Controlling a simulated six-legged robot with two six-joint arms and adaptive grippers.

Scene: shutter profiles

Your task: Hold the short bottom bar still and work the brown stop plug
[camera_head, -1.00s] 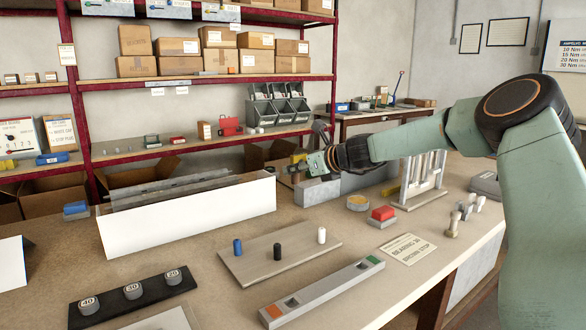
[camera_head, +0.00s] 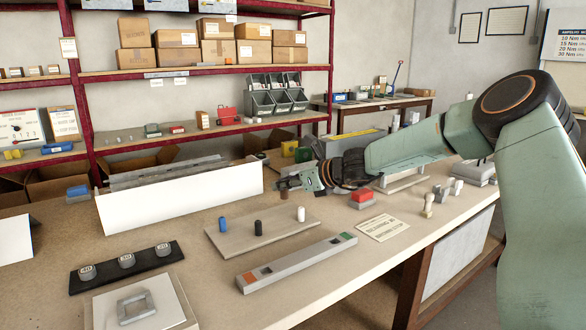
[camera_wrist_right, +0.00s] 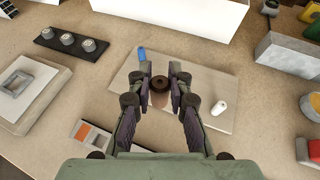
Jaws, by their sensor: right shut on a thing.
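My right gripper (camera_head: 285,184) is shut on the brown stop plug (camera_head: 283,194), above the bench behind the plug board. The right wrist view shows the brown plug (camera_wrist_right: 160,86) between the fingertips, a dark round top uppermost. The short bottom bar (camera_head: 315,257) lies on the bench nearer the front edge, with an orange end, a green end and dark openings on top. In the right wrist view only its orange end (camera_wrist_right: 84,131) shows clearly; my gripper hides much of it. Nothing touches the bar in the head view. My left gripper is not in view.
A board (camera_head: 230,243) carries blue (camera_head: 222,224), black (camera_head: 258,228) and white (camera_head: 301,214) plugs. A long white-faced box (camera_head: 180,200) stands behind it. A red-topped block (camera_head: 363,197) and a printed card (camera_head: 383,227) lie right. Weights (camera_head: 127,261) stand on a black strip.

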